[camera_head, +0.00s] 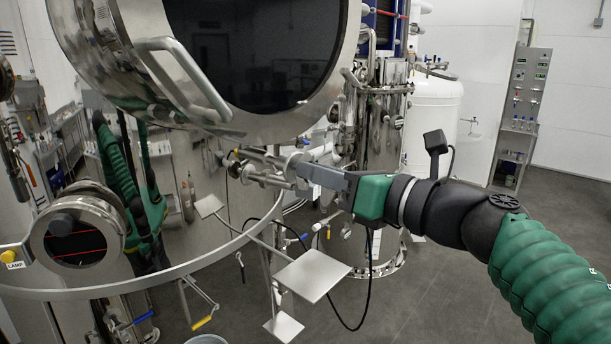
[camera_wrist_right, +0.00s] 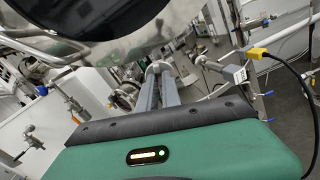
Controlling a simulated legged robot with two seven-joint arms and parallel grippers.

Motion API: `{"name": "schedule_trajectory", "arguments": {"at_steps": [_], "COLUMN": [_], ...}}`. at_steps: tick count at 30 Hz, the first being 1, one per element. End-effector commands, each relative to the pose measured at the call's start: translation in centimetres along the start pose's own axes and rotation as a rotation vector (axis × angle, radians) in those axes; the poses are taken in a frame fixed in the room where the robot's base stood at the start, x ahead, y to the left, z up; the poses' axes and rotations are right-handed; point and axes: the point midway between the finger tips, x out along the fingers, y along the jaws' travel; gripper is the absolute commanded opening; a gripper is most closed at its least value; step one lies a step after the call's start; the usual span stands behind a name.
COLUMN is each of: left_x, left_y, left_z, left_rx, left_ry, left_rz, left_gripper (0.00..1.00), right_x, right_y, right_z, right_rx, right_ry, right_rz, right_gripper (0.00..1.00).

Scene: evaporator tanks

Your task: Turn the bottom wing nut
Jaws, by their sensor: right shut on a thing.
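The polished tank has a large round dark door (camera_head: 262,50) with a metal rim. Below the rim, metal clamp hardware with rods (camera_head: 264,178) sticks out from the tank side. My right gripper (camera_head: 300,172) reaches in from the right and is shut on the outer end of this hardware, at the bottom wing nut. In the right wrist view the two grey fingers (camera_wrist_right: 159,88) run forward to a round metal piece (camera_wrist_right: 159,67), the wing nut end. The fingers partly hide the nut, so its wings are hard to make out. My left gripper is not in view.
A curved metal rail (camera_head: 150,287) runs around the tank front. Flat metal steps (camera_head: 312,274) stand below my right gripper. A black cable (camera_head: 345,322) hangs nearby. A yellow-tagged probe (camera_wrist_right: 262,52) is right of the fingers. Open floor lies at right.

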Motion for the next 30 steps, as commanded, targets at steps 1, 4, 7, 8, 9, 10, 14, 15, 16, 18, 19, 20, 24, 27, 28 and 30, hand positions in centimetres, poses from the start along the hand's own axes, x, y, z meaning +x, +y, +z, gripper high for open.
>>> {"name": "schedule_trajectory", "arguments": {"at_steps": [1,4,7,8,9,10,14,15,16,18,19,20,24,27,28,30], "left_x": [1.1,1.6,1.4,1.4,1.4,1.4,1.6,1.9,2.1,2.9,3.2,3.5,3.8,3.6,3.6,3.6], "left_y": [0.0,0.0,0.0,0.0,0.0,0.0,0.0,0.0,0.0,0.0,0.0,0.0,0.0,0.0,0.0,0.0], "left_z": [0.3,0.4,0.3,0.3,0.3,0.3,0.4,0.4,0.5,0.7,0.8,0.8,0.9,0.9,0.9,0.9], "left_rx": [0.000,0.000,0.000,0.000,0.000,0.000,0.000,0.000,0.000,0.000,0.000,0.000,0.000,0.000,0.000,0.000], "left_ry": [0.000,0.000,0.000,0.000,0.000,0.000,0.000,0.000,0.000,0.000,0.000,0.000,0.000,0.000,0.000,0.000], "left_rz": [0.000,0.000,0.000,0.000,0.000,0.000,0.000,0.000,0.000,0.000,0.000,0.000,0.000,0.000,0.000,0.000], "left_gripper": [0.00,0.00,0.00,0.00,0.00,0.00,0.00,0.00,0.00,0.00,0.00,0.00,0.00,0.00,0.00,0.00], "right_x": [0.1,0.1,0.0,0.0,0.0,0.0,0.0,0.0,0.0,0.0,0.0,0.0,0.0,0.0,0.0,0.0], "right_y": [0.0,0.1,0.2,0.2,0.2,0.2,0.2,0.2,0.1,0.1,0.1,0.1,0.2,0.3,0.2,0.2], "right_z": [-0.5,-0.3,0.0,0.0,0.0,0.0,-0.1,-0.1,-0.2,-0.4,-0.4,-0.4,-0.1,0.1,0.1,0.1], "right_rx": [-0.038,-0.100,-0.114,-0.113,-0.112,-0.112,-0.120,-0.134,-0.149,-0.197,-0.221,-0.246,-0.312,-0.312,-0.311,-0.311], "right_ry": [-0.001,-0.002,-0.001,-0.001,-0.001,-0.001,-0.002,-0.003,-0.003,-0.004,-0.004,-0.004,-0.003,-0.003,-0.003,-0.003], "right_rz": [0.004,0.004,0.004,0.004,0.004,0.004,0.004,0.004,0.004,0.004,0.003,0.004,0.003,0.003,0.003,0.003], "right_gripper": [0.00,0.00,0.00,0.00,0.00,0.00,0.00,0.00,0.00,0.00,0.00,0.00,0.00,0.00,0.00,0.00]}}
